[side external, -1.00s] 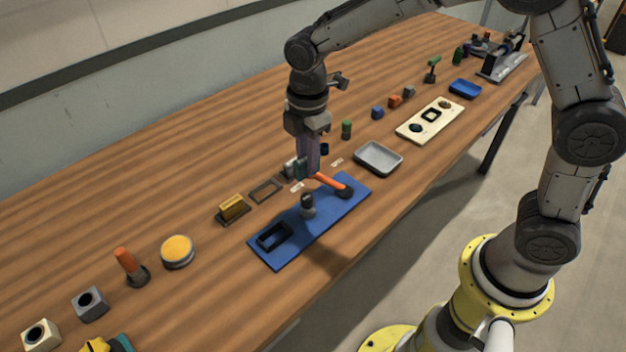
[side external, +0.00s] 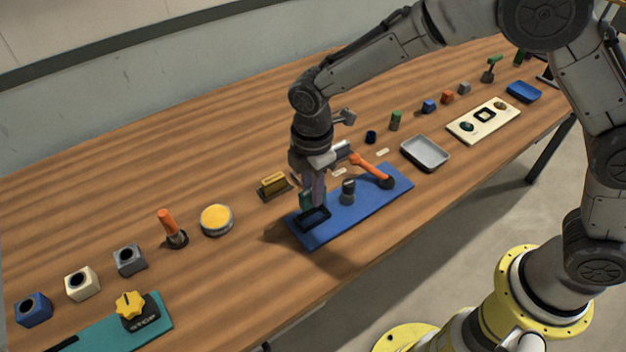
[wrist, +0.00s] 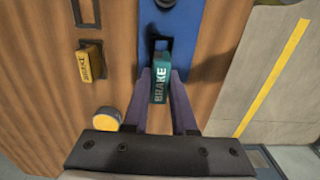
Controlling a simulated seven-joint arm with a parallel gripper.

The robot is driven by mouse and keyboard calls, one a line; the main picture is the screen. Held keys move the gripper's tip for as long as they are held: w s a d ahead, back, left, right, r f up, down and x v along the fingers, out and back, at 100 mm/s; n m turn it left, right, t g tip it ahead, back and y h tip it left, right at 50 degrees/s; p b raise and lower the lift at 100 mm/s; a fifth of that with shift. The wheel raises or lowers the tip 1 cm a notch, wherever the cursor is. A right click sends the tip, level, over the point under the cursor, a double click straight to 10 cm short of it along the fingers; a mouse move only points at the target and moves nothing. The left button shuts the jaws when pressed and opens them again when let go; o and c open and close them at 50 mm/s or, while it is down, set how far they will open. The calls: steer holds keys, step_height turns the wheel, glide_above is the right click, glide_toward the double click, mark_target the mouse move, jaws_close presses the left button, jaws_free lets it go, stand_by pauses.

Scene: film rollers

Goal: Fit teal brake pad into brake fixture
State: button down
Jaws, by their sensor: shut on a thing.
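The teal brake pad (wrist: 160,78), lettered BRAKE, is held between the fingers of my gripper (wrist: 161,88) in the wrist view. In the side view the teal pad (side external: 306,200) shows at the fingertips of my gripper (side external: 313,198), upright and partly hidden. The black brake fixture (side external: 315,218) is a rectangular open frame on the blue board (side external: 352,212). The pad is at the fixture's back edge in the side view; I cannot tell whether they touch. In the wrist view the pad hides most of the fixture (wrist: 161,44).
A dark grey post (side external: 348,192) and an orange-handled lever (side external: 372,168) stand on the blue board. A yellow block (side external: 273,184) lies behind it, with a yellow round button (side external: 216,219) to the left. A grey tray (side external: 425,153) is to the right.

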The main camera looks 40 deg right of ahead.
mark_target(315, 221)
steer(key=shift+f, duration=2.65)
steer(key=shift+f, duration=0.25)
steer(key=c, duration=0.7)
jaws_free()
steer(key=shift+o, duration=0.3)
steer(key=shift+s+f, duration=0.1)
steer(key=shift+s, duration=0.05)
steer(key=shift+s+f, duration=0.1)
steer(key=shift+c, duration=0.4)
steer(key=shift+o, duration=1.4)
steer(key=shift+d, duration=0.1)
